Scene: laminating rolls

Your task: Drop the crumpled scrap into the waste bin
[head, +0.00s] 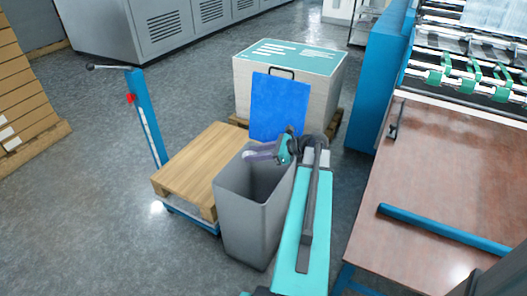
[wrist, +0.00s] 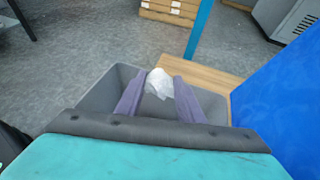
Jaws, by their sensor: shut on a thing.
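My gripper (wrist: 161,79) has its two purple fingers closed on the crumpled scrap (wrist: 158,88), a small white wad at the fingertips in the wrist view. In the head view my gripper (head: 250,154) is over the far part of the opening of the grey waste bin (head: 243,225); I cannot make out the scrap there. The bin is a tall, open-topped box. In the wrist view the bin's rim (wrist: 92,100) runs around and below the fingers, with the scrap near the far edge. How high the scrap is above the rim is hard to tell.
A blue upright panel (head: 278,105) stands right behind the bin. A pallet truck (head: 146,118) carrying a wooden pallet (head: 200,165) is at its left. A large box (head: 305,80) is behind, and a brown-topped machine table (head: 440,180) is at the right.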

